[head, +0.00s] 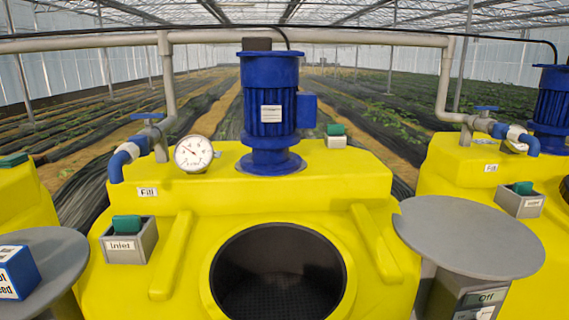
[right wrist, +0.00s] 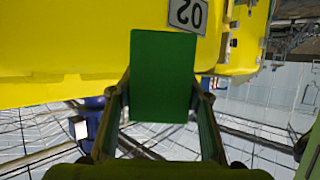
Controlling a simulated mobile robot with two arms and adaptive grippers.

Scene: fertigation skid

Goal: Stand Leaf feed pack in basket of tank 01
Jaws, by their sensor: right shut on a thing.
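My right gripper (right wrist: 163,92) is shut on a green box-shaped pack (right wrist: 160,65); the face in view is plain, so I cannot read its name. In the right wrist view, yellow tank wall with a tilted "02" plate (right wrist: 186,13) is behind the pack. In the head view, a yellow tank (head: 185,240) stands in the middle with a round open mouth (head: 212,283). A dark mesh basket floor (head: 280,298) shows inside, with no pack visible on it. This tank's number is not in view.
A blue-and-white pack (head: 18,273) stands on a grey round stand (head: 62,258) at left. A grey round plate (head: 470,235) is right of the mouth, above a switch box marked "Off" (head: 487,298). A blue motor (head: 270,115), gauge (head: 193,154) and inlet box (head: 130,243) surround it.

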